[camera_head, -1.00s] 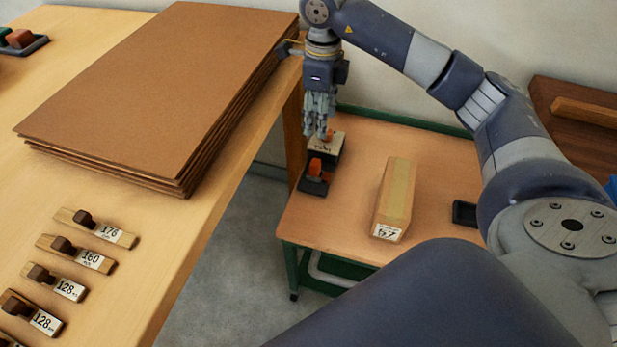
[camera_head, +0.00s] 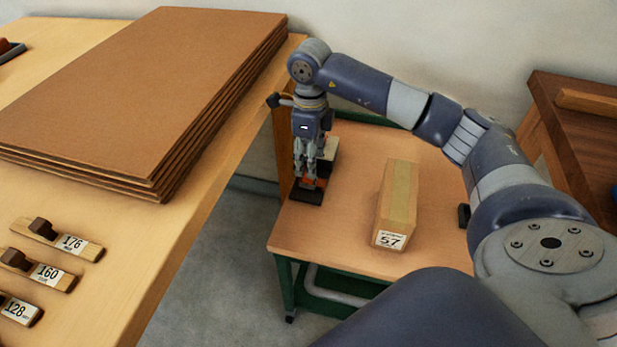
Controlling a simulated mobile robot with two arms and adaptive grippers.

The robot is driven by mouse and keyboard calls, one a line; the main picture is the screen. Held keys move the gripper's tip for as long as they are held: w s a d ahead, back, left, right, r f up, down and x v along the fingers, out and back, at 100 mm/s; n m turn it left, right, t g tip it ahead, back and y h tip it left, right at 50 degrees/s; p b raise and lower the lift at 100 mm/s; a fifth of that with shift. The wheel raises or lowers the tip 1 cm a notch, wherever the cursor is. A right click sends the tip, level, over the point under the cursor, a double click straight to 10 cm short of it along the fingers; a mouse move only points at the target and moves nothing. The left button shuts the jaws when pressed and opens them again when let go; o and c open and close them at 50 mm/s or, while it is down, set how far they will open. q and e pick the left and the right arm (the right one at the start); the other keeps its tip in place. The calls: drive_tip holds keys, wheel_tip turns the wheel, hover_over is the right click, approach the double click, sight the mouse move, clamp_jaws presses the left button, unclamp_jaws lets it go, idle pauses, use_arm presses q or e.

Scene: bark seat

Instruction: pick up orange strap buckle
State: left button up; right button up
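The orange strap buckle (camera_head: 306,183) shows as a small orange patch at the back left of the low side table, in a small black holder (camera_head: 304,196). The fingers of my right gripper hide most of it. My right gripper (camera_head: 306,179) points straight down, with its fingertips at the buckle. I cannot tell whether the fingers touch it or have closed on it. My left gripper is not in view.
A cardboard box (camera_head: 397,205) stands on the side table (camera_head: 340,235), right of the holder. A stack of brown boards (camera_head: 150,90) lies on the large workbench (camera_head: 110,285) at left, its edge close to my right gripper. Labelled wooden blocks (camera_head: 58,240) lie in front.

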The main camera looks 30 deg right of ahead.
sight(304, 183)
drive_tip(key=f, duration=0.4)
drive_tip(key=shift+w+d+f, duration=0.1)
drive_tip(key=shift+w+f, duration=0.1)
drive_tip(key=shift+w, duration=0.1)
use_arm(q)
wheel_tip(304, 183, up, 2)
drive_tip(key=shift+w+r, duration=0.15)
use_arm(e)
clamp_jaws()
